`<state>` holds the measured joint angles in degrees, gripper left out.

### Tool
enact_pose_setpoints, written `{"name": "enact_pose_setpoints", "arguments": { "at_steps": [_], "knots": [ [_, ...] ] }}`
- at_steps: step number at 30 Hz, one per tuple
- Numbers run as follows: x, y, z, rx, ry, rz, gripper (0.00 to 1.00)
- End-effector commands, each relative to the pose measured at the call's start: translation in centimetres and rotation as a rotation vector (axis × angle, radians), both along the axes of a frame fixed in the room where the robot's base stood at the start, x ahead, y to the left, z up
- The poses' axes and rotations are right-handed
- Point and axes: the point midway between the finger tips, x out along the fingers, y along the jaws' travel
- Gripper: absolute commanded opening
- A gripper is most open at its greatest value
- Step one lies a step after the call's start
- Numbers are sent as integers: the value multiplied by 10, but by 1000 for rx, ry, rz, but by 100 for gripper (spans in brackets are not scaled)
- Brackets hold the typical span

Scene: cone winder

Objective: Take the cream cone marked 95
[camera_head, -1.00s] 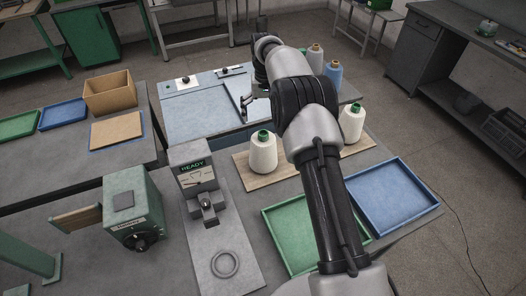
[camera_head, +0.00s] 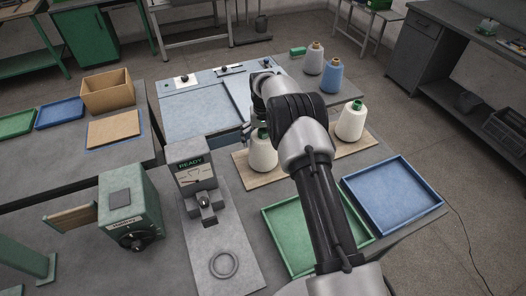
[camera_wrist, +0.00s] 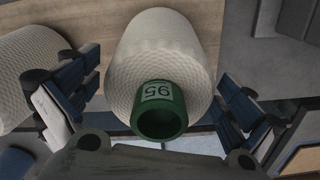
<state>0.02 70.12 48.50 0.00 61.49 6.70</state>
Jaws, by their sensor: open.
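A cream cone (camera_head: 263,156) with a green tip stands on the left part of a wooden board (camera_head: 250,180). In the wrist view the same cream cone (camera_wrist: 155,55) has a label on its green tip that reads 95, upside down in the picture. My gripper (camera_wrist: 157,98) is open, with one finger on each side of this cone's upper end; I see gaps on both sides. In the head view my gripper (camera_head: 252,133) is at the cone's top, partly hidden by my arm. A second cream cone (camera_head: 350,124) stands at the board's right end, its marking not readable.
A green tray (camera_head: 277,235) and a blue tray (camera_head: 400,200) lie in front of the board. A grey device reading READY (camera_head: 192,165) stands to the left. A grey cone (camera_head: 314,60) and a blue cone (camera_head: 332,77) stand behind. A green machine (camera_head: 130,205) is farther left.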

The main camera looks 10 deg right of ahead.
Motion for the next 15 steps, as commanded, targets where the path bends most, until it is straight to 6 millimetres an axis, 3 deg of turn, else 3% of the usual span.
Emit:
{"name": "enact_pose_setpoints", "arguments": {
  "at_steps": [6,15],
  "knots": [
    [1,0,-1,0,-2,0,100],
    [1,0,-1,0,-2,0,80]
  ]
}}
